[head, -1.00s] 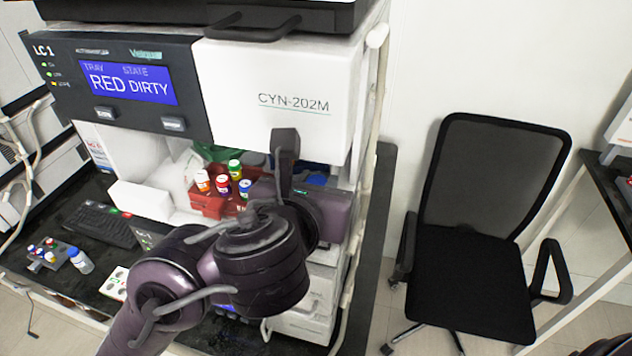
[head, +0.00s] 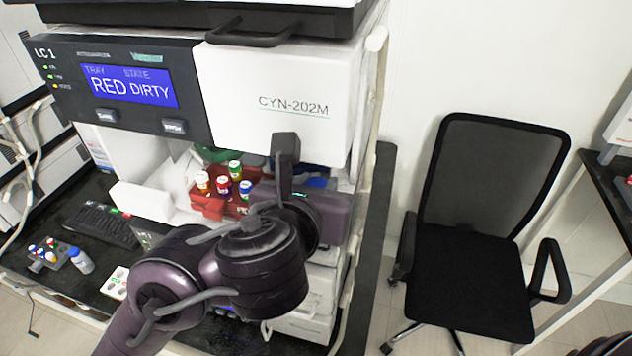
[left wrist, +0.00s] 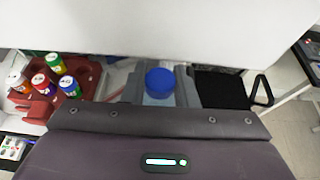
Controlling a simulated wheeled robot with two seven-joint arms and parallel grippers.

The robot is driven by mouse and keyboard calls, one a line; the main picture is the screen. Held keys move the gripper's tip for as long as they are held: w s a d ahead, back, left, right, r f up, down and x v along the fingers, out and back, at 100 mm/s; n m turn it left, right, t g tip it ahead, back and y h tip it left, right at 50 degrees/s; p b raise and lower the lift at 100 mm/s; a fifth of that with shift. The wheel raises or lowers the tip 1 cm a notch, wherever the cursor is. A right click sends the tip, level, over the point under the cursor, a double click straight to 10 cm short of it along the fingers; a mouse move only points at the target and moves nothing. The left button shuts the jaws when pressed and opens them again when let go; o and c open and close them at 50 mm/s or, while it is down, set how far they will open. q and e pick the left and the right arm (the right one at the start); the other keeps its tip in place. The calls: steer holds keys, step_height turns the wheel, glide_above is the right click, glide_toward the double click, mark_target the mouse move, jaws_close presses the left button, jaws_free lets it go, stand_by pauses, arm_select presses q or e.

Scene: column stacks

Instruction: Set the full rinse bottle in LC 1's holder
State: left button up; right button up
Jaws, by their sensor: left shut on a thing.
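My left gripper (head: 286,165) reaches up to the front of the LC 1 stack (head: 120,80), just under its white CYN-202M panel. In the left wrist view its fingers (left wrist: 160,92) are shut on a bottle with a blue cap (left wrist: 159,82). The bottle's body is mostly hidden between the fingers, so I cannot see how full it is. In the head view the finger and wrist cover it. I cannot make out the bottle holder. My right gripper is not in view.
A red tray (head: 207,207) with several colour-capped vials stands left of the gripper. Another blue-capped bottle (head: 82,261), a small vial rack (head: 45,255) and a keyboard (head: 100,223) are on the bench. A black chair (head: 470,260) stands right.

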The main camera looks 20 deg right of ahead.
arm_select(q)
steer(key=shift+f+b, duration=0.6)
steer(key=shift+f, duration=0.25)
stand_by(0.6)
steer(key=o, duration=0.9)
